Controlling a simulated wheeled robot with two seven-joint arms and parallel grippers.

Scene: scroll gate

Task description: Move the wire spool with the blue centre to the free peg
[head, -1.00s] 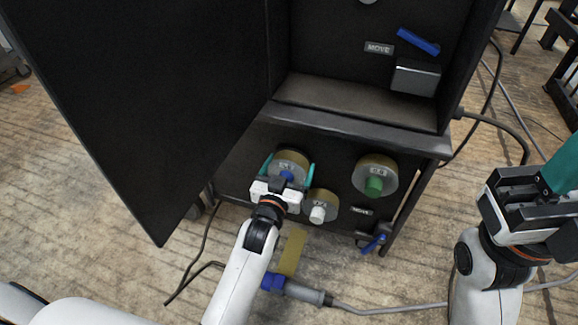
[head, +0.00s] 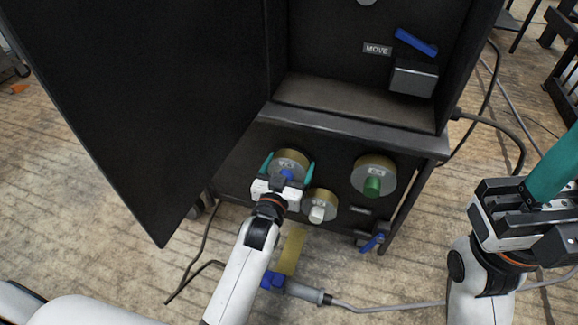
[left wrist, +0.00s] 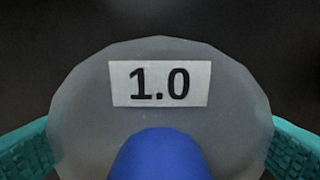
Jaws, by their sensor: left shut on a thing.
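The wire spool with the blue centre (head: 292,159) sits at the lower front of the black cabinet, left of the other spools. My left gripper (head: 288,166) is shut on it, with a teal finger on each side of its rim. In the left wrist view the spool's grey face (left wrist: 88,105) fills the middle, with a "1.0" label above the blue centre (left wrist: 160,157). Whether the spool is still on a peg is hidden. I cannot make out a free peg. My right gripper (head: 552,168) is at the right edge, cut off, away from the spools.
A spool with a white centre (head: 318,207) sits close to the right of my left gripper. A spool with a green centre (head: 375,172) is further right. The open cabinet door (head: 140,100) stands at left, and a shelf edge (head: 350,133) runs above the spools.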

